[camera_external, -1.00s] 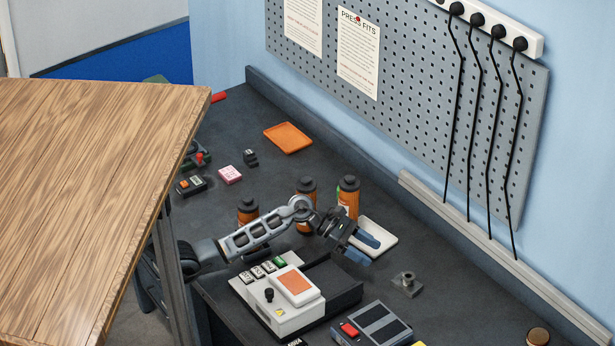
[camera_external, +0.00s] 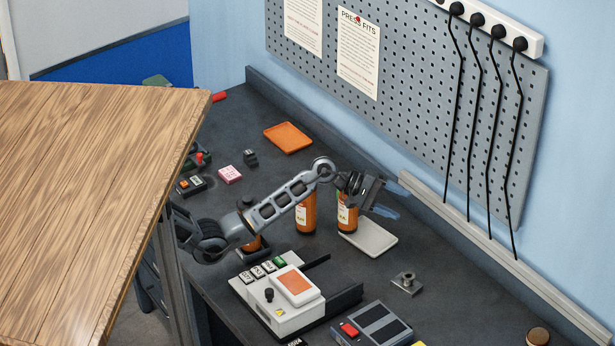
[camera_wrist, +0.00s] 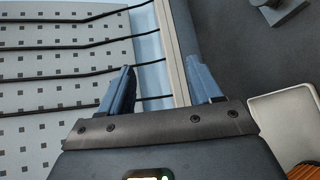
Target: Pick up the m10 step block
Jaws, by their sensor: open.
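My gripper (camera_external: 388,203) is raised above the far side of the bench, close to the pegboard's lower rail. In the wrist view its two blue fingers (camera_wrist: 160,82) are apart with nothing between them. A small grey metal block with a raised round top (camera_external: 407,283) sits on the bench, below and right of my gripper; part of it shows at the wrist view's top edge (camera_wrist: 283,10). A small dark stepped piece (camera_external: 250,158) stands farther back on the left. No label is readable, so I cannot tell which is the m10 step block.
A white tray (camera_external: 382,245) lies under my gripper, with orange bottles (camera_external: 305,215) beside it. A white device (camera_external: 275,312) and a grey box with a red switch (camera_external: 372,328) stand in front. Black cables (camera_external: 491,140) hang along the pegboard (camera_external: 400,60).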

